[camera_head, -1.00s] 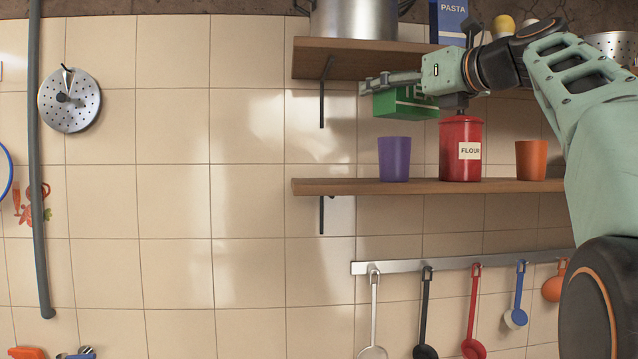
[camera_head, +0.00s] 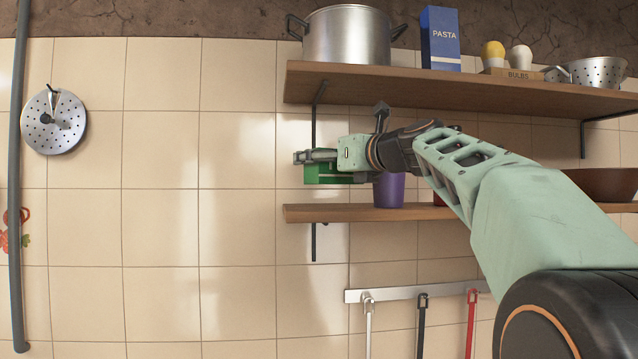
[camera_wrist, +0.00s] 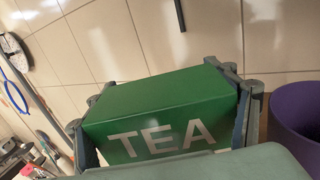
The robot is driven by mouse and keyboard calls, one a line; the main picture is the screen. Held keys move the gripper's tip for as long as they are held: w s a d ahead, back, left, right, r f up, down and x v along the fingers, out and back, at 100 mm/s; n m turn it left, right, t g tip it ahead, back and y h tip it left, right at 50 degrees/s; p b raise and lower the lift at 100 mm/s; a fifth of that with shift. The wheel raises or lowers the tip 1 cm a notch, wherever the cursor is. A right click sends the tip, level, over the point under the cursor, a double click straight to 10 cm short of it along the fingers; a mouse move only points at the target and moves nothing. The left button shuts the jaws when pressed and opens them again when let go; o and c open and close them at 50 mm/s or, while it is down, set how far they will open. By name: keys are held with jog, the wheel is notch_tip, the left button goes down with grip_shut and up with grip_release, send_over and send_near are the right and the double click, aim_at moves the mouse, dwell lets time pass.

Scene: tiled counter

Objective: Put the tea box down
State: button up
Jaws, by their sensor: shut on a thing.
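The green tea box (camera_head: 322,178) is held in my gripper (camera_head: 318,157) in the head view, in front of the tiled wall near the left end of the lower shelf (camera_head: 330,212). It appears a little above the shelf's level. In the wrist view the tea box (camera_wrist: 165,100) shows its white TEA lettering between my two gripper fingers (camera_wrist: 165,115), which are shut on it. A purple cup (camera_head: 389,190) stands on the lower shelf just right of the box; part of it is hidden by my arm.
The upper shelf (camera_head: 440,92) carries a steel pot (camera_head: 347,36), a blue pasta box (camera_head: 440,40), a bulbs holder (camera_head: 512,73) and a colander (camera_head: 597,72). A bracket (camera_head: 314,120) hangs beneath it. A rail with utensils (camera_head: 410,294) is below. The wall to the left is mostly clear.

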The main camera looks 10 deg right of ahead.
jog(key=shift+w+a+f, duration=0.4)
jog(key=shift+f, duration=0.2)
jog(key=shift+w+a+f, duration=0.1)
jog(key=shift+f, duration=1.65)
jog(key=o, duration=1.1)
jog(key=shift+f, duration=0.1)
